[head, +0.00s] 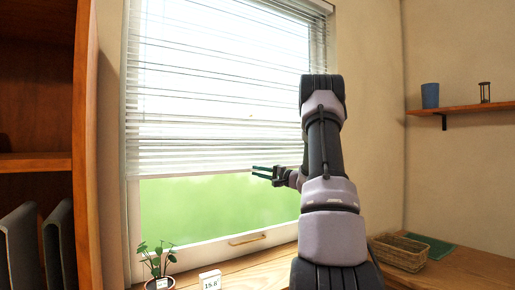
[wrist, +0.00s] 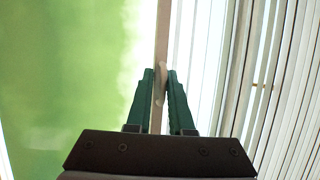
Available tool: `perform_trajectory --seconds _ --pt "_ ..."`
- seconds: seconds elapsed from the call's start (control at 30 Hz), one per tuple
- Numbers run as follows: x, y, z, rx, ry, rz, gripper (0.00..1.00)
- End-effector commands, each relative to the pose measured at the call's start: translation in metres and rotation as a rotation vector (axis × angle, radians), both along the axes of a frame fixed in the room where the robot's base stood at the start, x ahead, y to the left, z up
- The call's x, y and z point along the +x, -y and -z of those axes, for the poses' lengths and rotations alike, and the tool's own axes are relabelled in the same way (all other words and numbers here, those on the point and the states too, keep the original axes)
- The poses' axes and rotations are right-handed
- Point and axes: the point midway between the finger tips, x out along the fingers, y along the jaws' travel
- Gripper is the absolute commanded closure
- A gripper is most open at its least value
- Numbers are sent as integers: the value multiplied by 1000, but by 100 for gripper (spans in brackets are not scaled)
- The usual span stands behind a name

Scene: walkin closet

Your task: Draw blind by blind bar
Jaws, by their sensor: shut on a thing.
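The white slatted blind (head: 215,110) hangs over the upper part of the window, with green showing below it. Its bottom bar (head: 200,175) runs across the window just above the green part. My gripper (head: 262,173) is at the right part of the bar. In the wrist view the blind bar (wrist: 163,40) runs between the two green fingers of my gripper (wrist: 161,85), which are shut on it. The blind slats (wrist: 250,70) lie to the right in that view. The exact contact is partly hidden by the fingers.
A potted plant (head: 157,262) and a small white display (head: 210,281) stand on the wooden surface below the window. A wicker basket (head: 399,253) and a green flat item (head: 430,248) lie at right. A shelf (head: 465,108) holds a blue cup (head: 430,95) and an hourglass (head: 484,92).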

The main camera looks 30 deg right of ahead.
Motion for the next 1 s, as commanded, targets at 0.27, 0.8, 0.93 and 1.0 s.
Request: perform_trajectory --seconds 0.27,0.8,0.93,1.0 --pt "-1 1 106 6 -9 2 100" --pt "-1 1 261 3 -4 2 100" --pt "-1 1 278 1 -1 2 100" --pt "-1 1 284 1 -1 2 100"
